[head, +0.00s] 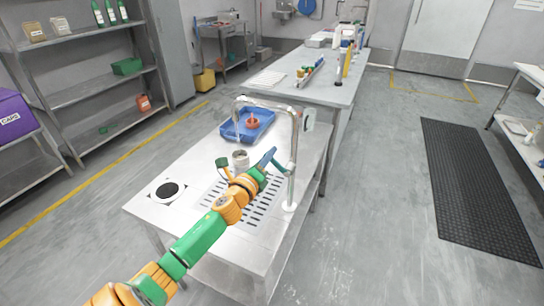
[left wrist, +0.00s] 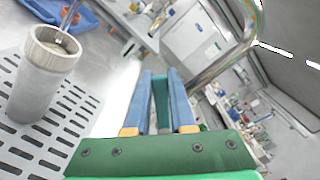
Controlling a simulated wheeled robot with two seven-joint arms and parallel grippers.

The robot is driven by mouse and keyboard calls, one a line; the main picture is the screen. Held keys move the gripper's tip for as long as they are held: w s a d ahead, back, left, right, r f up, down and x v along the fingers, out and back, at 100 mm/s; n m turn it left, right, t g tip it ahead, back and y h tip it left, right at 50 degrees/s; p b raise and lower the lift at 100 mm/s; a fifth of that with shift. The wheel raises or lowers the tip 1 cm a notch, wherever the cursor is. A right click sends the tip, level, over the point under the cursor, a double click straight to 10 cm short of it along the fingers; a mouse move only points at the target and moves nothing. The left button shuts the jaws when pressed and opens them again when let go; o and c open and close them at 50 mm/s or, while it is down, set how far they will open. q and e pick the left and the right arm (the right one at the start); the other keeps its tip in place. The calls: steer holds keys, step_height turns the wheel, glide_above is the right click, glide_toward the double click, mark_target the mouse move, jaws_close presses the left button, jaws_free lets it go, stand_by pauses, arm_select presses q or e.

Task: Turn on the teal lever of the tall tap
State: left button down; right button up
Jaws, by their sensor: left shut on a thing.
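The tall chrome tap (head: 293,150) rises from the right side of the steel table and arches left. My left gripper (head: 268,159) is at its upright, with blue fingers. In the left wrist view the fingers (left wrist: 161,100) are shut on a teal piece (left wrist: 160,103), which looks like the lever; the head view mostly hides it. A grey cup (head: 240,159) stands left of the gripper, under the spout end. In the left wrist view the cup (left wrist: 46,75) has a thin, shiny streak above its mouth; I cannot tell whether it is water. My right gripper is not in view.
A slotted drain grate (head: 262,209) lies under my left arm. A blue tray (head: 262,129) with a red item sits behind the cup. A round black disc (head: 167,190) lies at the table's left. Bare steel remains at the front left.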

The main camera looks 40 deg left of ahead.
arm_select(q)
steer(key=shift+s+a+f+n+b, duration=0.1)
steer(key=shift+a+f+n+b, duration=0.2)
steer(key=shift+n, duration=0.35)
steer(key=shift+a+f+n+b, duration=0.1)
steer(key=shift+f+n+b, duration=0.05)
steer(key=shift+f+n, duration=0.4)
steer(key=shift+s+a+f+n+b, duration=0.1)
steer(key=shift+a+f+n+b, duration=0.15)
steer(key=shift+n, duration=0.45)
steer(key=c, duration=0.8)
jaws_free()
steer(key=shift+w, duration=0.1)
steer(key=shift+o, duration=0.2)
steer(key=v, duration=0.7)
